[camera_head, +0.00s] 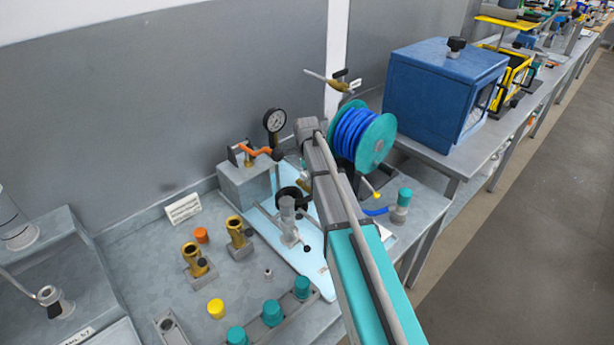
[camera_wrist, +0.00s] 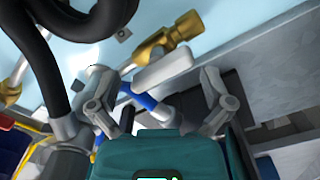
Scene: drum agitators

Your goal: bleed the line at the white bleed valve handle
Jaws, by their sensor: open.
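The white bleed valve handle (camera_wrist: 163,68) is a pale, rounded bar in the middle of the wrist view. It sits beside a brass valve body (camera_wrist: 168,38). My gripper (camera_wrist: 155,82) is open, with one grey finger to the left of the handle and one to the right. The handle lies between or just beyond the fingertips; I cannot tell the exact depth. No finger clearly touches it. In the head view my arm covers this area, and I cannot make out the handle there.
A thick black hose (camera_wrist: 45,75) runs close by my left finger, and a blue hose (camera_wrist: 140,97) passes behind the fingers. In the head view a blue hose reel (camera_head: 362,138), a pressure gauge (camera_head: 274,120) and brass fittings (camera_head: 197,262) stand on the bench around my arm.

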